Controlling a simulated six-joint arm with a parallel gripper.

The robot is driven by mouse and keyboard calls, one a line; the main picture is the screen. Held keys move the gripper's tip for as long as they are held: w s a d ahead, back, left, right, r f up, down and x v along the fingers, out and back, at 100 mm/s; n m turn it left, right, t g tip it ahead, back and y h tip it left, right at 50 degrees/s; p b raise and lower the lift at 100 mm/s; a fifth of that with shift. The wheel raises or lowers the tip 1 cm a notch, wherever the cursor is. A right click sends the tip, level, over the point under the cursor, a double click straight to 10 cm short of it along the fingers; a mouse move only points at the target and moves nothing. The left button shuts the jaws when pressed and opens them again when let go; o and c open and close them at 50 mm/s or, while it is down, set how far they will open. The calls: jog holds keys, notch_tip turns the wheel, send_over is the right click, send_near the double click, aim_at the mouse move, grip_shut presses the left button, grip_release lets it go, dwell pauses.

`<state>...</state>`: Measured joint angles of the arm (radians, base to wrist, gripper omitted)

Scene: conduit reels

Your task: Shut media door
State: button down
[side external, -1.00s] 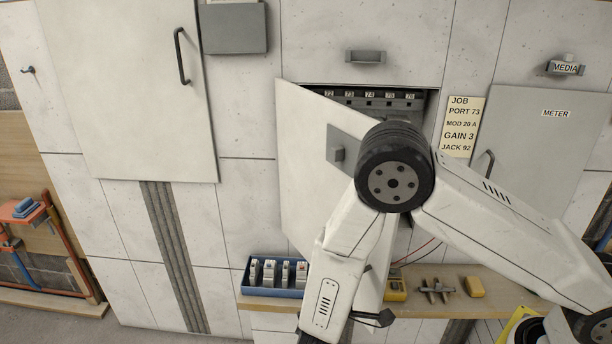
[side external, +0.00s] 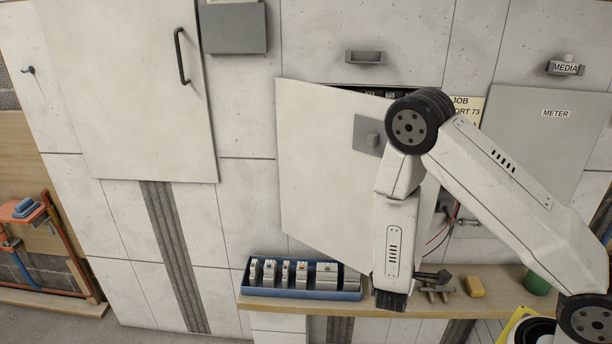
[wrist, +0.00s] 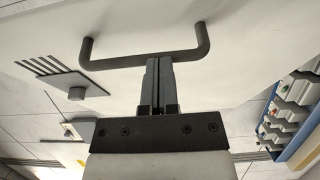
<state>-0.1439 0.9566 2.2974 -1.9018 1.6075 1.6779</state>
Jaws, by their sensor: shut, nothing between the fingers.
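A white door (side external: 320,170) in the middle of the wall stands partly open, hinged on its left. A grey plate with a knob (side external: 367,135) is on its front. Only a strip of the dark opening (side external: 375,92) shows above its top edge. I see no media name on this door. In the wrist view, the white door panel (wrist: 240,75) fills the upper part and carries a dark U-shaped handle (wrist: 145,60). My gripper (wrist: 160,65) is shut and empty, its fingertips at the handle's bar; whether they touch is unclear. In the side view my arm hides the handle.
A MEDIA label (side external: 565,68) sits on a holder at upper right, above a grey METER door (side external: 545,135). Below, a wooden shelf (side external: 410,305) holds a blue tray (side external: 300,292) of modules, a yellow block (side external: 475,287) and a green cup (side external: 538,280).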

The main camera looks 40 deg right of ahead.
jog(key=s+d+x, duration=0.1)
jog(key=s+x, duration=0.2)
jog(key=x, duration=2.3)
jog(key=shift+w+d, duration=0.15)
jog(key=shift+d, duration=0.35)
jog(key=shift+a, duration=0.2)
jog(key=s+a, duration=0.5)
jog(key=s, duration=0.7)
jog(key=shift+s+r, duration=0.1)
